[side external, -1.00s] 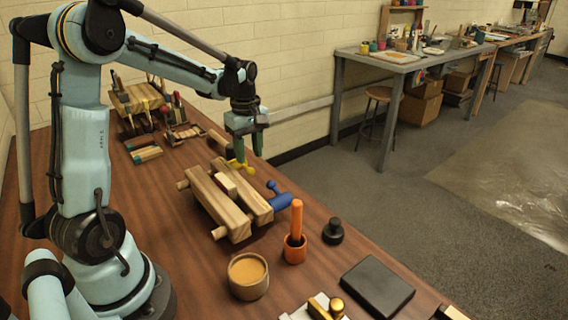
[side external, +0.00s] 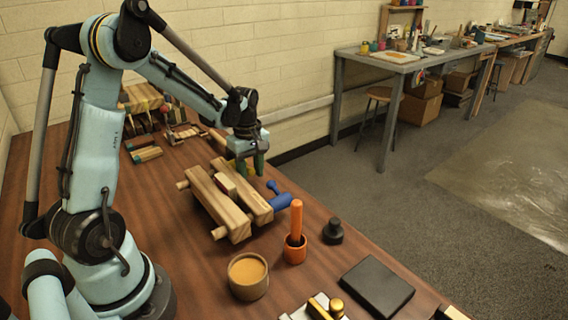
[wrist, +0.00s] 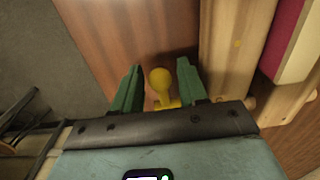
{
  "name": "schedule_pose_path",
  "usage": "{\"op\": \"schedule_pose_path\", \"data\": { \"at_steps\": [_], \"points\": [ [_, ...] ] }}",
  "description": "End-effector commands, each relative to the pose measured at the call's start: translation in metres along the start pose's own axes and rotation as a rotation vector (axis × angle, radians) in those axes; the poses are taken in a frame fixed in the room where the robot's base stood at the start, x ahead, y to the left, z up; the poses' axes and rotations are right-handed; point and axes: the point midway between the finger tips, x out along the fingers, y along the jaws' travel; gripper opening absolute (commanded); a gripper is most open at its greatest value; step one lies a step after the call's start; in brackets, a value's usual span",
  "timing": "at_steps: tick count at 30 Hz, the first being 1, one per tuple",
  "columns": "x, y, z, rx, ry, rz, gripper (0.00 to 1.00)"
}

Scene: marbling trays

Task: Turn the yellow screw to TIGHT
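A wooden press with two light beams (side external: 222,207) lies on the brown table, a dark red and pale block (side external: 225,184) between the beams. The yellow screw (wrist: 160,79) shows in the wrist view as a round-ended handle beside the press; in the side view my gripper mostly hides it. A blue screw (side external: 281,201) sticks out of the press's near right side. My gripper (side external: 249,169) is low at the far end of the press. In the wrist view its green fingers stand open on either side of the yellow handle, with gaps showing. I cannot read any TIGHT mark.
Near the press stand an orange cup (side external: 294,251) with an upright orange handle, a black knob (side external: 333,232) and a tan-filled bowl (side external: 248,277). A black slab (side external: 377,286) lies nearer. Tool racks (side external: 147,100) stand at the back left.

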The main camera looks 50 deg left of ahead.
Motion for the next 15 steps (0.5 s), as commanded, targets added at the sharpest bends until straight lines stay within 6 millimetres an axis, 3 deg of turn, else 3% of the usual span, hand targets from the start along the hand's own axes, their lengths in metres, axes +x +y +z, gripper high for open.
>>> {"op": "schedule_pose_path", "data": {
  "at_steps": [1,8,15],
  "points": [
    [-0.0001,0.0,0.0,0.0,0.0,0.0,0.35],
    [-0.0003,0.0,0.0,0.0,0.0,0.0,0.0],
    [-0.0071,-0.0001,-0.0008,0.0,0.0,0.0,0.0]
  ]
}}
